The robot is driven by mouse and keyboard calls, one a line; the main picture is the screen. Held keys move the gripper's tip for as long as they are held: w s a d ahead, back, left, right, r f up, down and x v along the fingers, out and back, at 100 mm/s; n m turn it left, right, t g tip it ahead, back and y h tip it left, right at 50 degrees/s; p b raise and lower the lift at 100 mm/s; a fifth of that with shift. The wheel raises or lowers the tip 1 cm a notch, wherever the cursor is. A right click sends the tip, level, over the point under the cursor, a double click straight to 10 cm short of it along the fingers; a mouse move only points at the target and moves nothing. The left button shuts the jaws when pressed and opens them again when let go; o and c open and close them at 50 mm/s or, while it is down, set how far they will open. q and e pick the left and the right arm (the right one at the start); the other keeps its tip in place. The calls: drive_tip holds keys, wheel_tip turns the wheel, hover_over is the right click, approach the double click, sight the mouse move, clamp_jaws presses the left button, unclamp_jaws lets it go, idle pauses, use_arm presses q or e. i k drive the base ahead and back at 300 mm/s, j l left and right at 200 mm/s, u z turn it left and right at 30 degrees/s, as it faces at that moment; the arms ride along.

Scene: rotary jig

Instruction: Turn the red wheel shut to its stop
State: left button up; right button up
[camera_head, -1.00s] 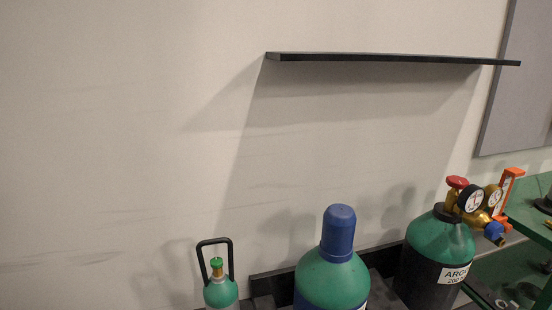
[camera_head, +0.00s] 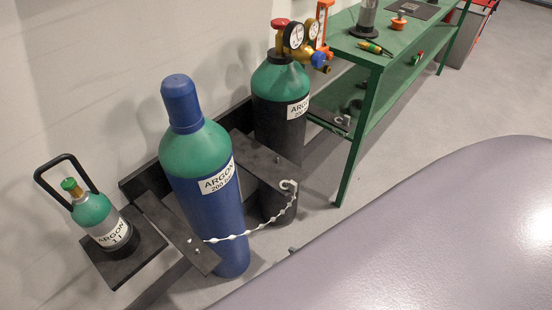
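The red wheel (camera_head: 280,23) sits on top of the brass valve of the green-and-black argon cylinder (camera_head: 280,98) at the back. Two round gauges (camera_head: 294,36) and a blue knob (camera_head: 319,59) are beside it on the regulator. How far the wheel is turned cannot be told. Neither of my grippers shows in the view, and nothing touches the wheel.
A tall blue argon cylinder (camera_head: 208,200) with a blue cap stands in front, with a white chain (camera_head: 245,234) by it. A small cylinder (camera_head: 97,217) stands at left. A green workbench (camera_head: 375,75) is at right. A large smooth grey surface (camera_head: 430,240) fills the lower right.

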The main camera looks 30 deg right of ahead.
sight(278, 23)
drive_tip(key=l+u, duration=0.2)
drive_tip(key=u, duration=0.2)
drive_tip(key=l+u, duration=0.25)
drive_tip(key=u, duration=0.15)
drive_tip(key=k+l+u, duration=0.2)
drive_tip(key=l, duration=0.15)
drive_tip(key=k+l+u, duration=0.2)
drive_tip(key=l, duration=0.15)
drive_tip(key=k+l+u, duration=0.1)
drive_tip(key=l, duration=0.25)
drive_tip(key=k+l, duration=0.15)
drive_tip(key=l, duration=0.2)
drive_tip(key=u, duration=0.05)
